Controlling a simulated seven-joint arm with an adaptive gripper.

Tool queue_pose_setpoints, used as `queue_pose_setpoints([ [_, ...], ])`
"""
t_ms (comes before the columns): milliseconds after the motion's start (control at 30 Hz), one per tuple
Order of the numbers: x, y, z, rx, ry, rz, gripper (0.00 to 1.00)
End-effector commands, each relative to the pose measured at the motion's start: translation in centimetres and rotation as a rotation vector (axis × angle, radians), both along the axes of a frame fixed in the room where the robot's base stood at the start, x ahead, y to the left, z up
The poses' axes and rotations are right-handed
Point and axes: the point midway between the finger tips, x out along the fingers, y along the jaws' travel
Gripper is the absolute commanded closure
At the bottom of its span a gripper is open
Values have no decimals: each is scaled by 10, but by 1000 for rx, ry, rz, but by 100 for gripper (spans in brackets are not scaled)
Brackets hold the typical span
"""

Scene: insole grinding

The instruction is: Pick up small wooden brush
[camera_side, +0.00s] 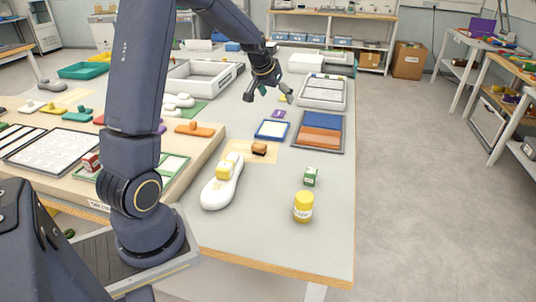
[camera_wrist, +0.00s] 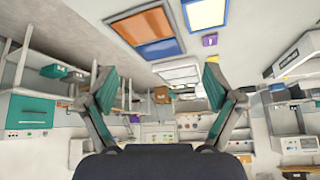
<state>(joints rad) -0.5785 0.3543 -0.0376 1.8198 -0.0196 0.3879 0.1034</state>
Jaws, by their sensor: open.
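The small wooden brush (camera_side: 259,149) appears to be the brown block with a darker part, lying on a tan mat (camera_side: 240,148) in the middle of the table in the side view. I cannot make out its bristles clearly. My gripper (camera_side: 268,96) is open and empty, in the air above the far part of the table, beyond the brush and well apart from it. In the wrist view my gripper (camera_wrist: 162,82) shows two teal-padded fingers spread wide with nothing between them. The brush does not show in the wrist view.
A blue-framed pad (camera_side: 272,130) and blue-orange tray (camera_side: 344,134) lie beyond the brush.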

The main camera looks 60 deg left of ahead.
Motion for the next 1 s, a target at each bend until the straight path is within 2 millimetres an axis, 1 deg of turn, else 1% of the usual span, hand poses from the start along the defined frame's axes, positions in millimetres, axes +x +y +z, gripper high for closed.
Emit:
queue_pose_setpoints([
  [33,-8,25,-30,-27,36,48,10],
  [100,-21,47,-63,-62,77,100,10],
  [200,-42,66,-98,-105,125,152,10],
  [300,-53,75,-114,-124,146,181,10],
  [367,-54,79,-120,-124,146,187,10],
  [467,-48,82,-137,-125,147,186,10],
  [600,-38,89,-169,-125,147,186,10],
  [733,-29,96,-195,-125,146,186,10],
  [867,-23,101,-212,-124,146,186,10],
  [1000,-20,103,-220,-123,145,185,10],
])
